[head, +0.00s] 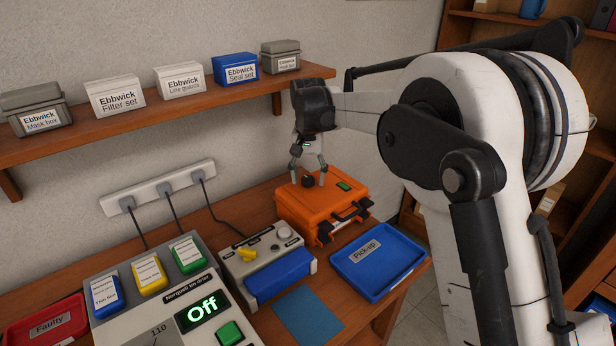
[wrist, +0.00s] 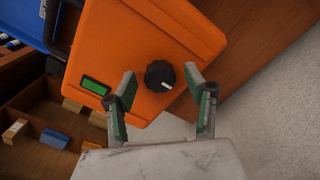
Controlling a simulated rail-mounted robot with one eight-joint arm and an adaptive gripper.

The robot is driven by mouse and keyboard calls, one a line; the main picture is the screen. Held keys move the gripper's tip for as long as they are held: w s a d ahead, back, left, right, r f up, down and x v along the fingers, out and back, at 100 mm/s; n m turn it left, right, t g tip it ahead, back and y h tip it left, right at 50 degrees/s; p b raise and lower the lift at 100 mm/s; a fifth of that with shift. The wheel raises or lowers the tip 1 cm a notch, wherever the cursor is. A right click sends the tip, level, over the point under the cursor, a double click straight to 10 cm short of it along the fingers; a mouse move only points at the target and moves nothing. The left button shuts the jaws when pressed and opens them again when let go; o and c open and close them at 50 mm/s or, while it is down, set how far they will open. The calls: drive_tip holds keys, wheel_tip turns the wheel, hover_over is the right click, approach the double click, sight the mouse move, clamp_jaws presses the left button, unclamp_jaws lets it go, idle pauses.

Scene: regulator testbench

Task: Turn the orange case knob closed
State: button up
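The orange case (head: 318,222) sits closed on the bench, below my gripper. Its black knob (head: 308,181) is on the lid; in the wrist view the knob (wrist: 160,75) shows a white pointer mark on its right side. A small green display (head: 344,186) is on the lid beside it and also shows in the wrist view (wrist: 96,87). My gripper (head: 308,178) points down over the lid. In the wrist view my gripper's fingers (wrist: 160,82) are apart, on either side of the knob, with visible gaps. Their exact height above the lid is hard to tell.
A blue pick-up tray (head: 378,261) lies right of the case. A shelf with labelled boxes (head: 183,82) hangs above on the wall. A blue mat (head: 306,315) lies in front.

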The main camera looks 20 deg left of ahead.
sight(308, 178)
wheel_tip(308, 178, up, 12)
idle(0.6)
idle(0.4)
drive_tip(key=s+d+r+t, duration=0.15)
drive_tip(key=s+d, duration=0.25)
drive_tip(key=d, duration=0.5)
drive_tip(key=s+d+r+m+t+y, duration=0.1)
drive_tip(key=s+d+r, duration=0.25)
drive_tip(key=d, duration=0.55)
drive_tip(key=s+d+r+t, duration=0.1)
drive_tip(key=s+d+r, duration=0.1)
drive_tip(key=s+d, duration=0.5)
drive_tip(key=s+d+f+t, duration=0.1)
drive_tip(key=s+d+f, duration=0.4)
drive_tip(key=s+d, duration=0.3)
drive_tip(key=s+d+f+m+t+h, duration=0.1)
drive_tip(key=s+d+f+t, duration=0.1)
drive_tip(key=s+d+f, duration=0.4)
drive_tip(key=s+d, duration=0.3)
drive_tip(key=s, duration=0.1)
drive_tip(key=shift+s+d, duration=0.3)
